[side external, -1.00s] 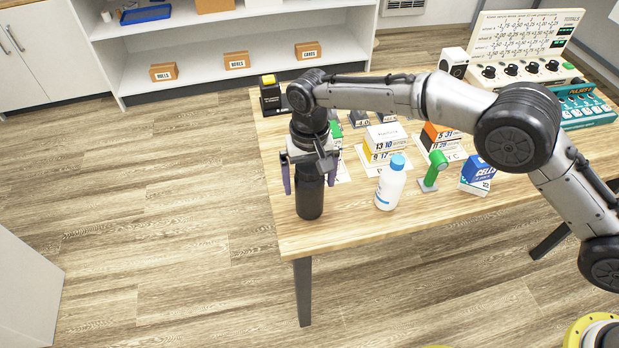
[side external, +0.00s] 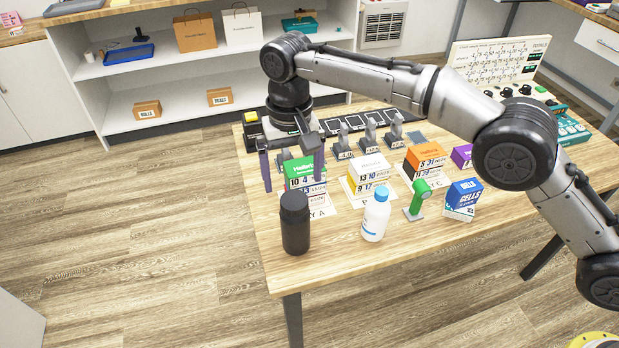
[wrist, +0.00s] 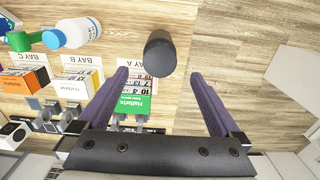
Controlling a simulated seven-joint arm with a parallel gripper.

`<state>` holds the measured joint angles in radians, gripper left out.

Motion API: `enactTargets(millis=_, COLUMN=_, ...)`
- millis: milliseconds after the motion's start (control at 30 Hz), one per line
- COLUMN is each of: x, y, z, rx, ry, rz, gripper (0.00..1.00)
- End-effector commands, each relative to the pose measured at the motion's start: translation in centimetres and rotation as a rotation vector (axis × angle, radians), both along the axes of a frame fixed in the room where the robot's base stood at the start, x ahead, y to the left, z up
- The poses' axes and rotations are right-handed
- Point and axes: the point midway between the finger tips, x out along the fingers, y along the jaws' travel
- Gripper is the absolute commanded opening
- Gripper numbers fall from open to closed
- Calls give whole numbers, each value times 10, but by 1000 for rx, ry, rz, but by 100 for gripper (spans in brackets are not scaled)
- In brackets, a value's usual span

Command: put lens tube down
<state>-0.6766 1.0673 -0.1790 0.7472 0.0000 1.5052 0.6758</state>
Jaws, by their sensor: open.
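The lens tube, a black cylinder (side external: 295,224), stands upright on the wooden table (side external: 335,250) near its front left corner. It also shows in the wrist view (wrist: 160,54), top centre, beyond my fingertips. My gripper (side external: 293,184) is open and empty, with its two purple fingers pointing down. It is above and behind the tube in the side view, apart from it. In the wrist view my gripper (wrist: 158,74) has the green box between its fingers in the picture, lower down on the table.
A white bottle with blue cap (side external: 376,216) stands right of the tube, then a green device (side external: 418,197) and a blue box (side external: 462,199). Behind are a green box (side external: 305,176), a white-and-yellow box (side external: 368,175), an orange box (side external: 425,160) and grey stands (side external: 371,133).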

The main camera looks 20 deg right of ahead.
Motion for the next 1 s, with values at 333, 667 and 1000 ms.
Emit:
enactTargets(millis=333, x=1, y=-5, z=9, rx=4, ry=-5, rz=-2, gripper=100)
enactTargets(millis=667, x=-5, y=-105, z=101, rx=53, ry=-89, rz=-7, gripper=100)
enactTargets(millis=1000, x=-74, y=-233, z=170, rx=81, ry=-215, rz=-7, gripper=100)
